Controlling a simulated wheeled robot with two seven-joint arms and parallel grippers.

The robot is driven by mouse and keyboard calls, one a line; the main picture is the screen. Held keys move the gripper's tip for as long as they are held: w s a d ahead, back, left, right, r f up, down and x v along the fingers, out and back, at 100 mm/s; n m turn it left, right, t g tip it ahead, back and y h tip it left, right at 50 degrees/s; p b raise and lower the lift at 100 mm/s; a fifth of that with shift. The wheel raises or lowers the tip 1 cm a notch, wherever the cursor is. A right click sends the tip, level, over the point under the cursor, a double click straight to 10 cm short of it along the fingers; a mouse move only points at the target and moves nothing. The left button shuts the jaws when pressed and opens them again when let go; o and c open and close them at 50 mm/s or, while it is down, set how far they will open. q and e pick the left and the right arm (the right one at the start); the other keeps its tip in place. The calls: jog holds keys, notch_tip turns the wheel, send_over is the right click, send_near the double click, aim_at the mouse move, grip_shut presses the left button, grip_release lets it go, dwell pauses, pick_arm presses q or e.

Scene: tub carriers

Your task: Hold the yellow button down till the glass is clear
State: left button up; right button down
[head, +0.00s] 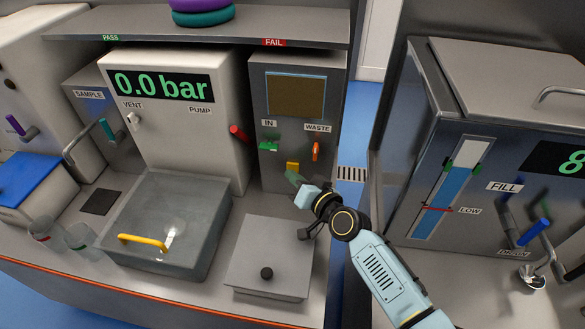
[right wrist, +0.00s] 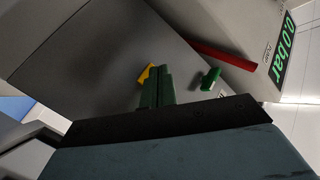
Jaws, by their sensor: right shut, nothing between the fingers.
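The yellow button (head: 293,166) is on the front of the grey cabinet (head: 258,100), below the IN and WASTE labels. The glass (head: 296,94) is a square window higher on that cabinet; it looks dark brown and opaque. My right gripper (head: 292,177) is shut and empty, its green fingertips at the lower edge of the button. In the right wrist view the shut fingers (right wrist: 157,86) overlap part of the yellow button (right wrist: 146,75). I cannot tell whether they touch or press it. My left gripper is not in view.
A green lever (head: 268,146) and an orange lever (head: 315,151) sit just above the button. A red handle (head: 239,133) juts from the white machine reading 0.0 bar. A grey lidded box (head: 262,256) with a black knob stands below my right arm.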

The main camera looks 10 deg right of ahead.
jog(key=shift+w+d+r, duration=0.1)
jog(key=shift+w+d, duration=0.15)
jog(key=shift+w, duration=0.2)
dwell(2.4)
jog(key=shift+s, duration=0.1)
dwell(0.9)
jog(key=shift+s+a, duration=0.4)
jog(key=shift+s, duration=0.35)
jog(key=shift+s, duration=0.1)
jog(key=s, duration=0.1)
jog(key=s+a+p, duration=0.1)
jog(key=s, duration=0.1)
jog(key=s+a+p, duration=0.1)
jog(key=shift+s, duration=0.2)
jog(key=shift+s, duration=0.1)
